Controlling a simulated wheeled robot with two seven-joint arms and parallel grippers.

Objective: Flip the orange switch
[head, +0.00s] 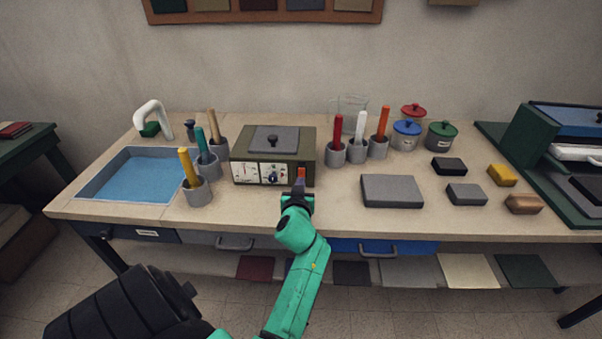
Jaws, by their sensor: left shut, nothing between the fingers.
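The orange switch (301,173) is a small orange piece at the right end of the front panel of an olive-green box device (240,146). The device also has dials and a dark knob (271,177) on its white front panel, and a grey lid on top. My left gripper (299,187) is shut with nothing in it. Its tips are right in front of the orange switch and cover its lower part. I cannot tell whether they touch it. My right gripper is not in view.
A blue basin (130,178) and pots with coloured handles stand left of the device. More such pots, a grey slab (391,191), lidded jars (441,136) and small blocks stand to the right.

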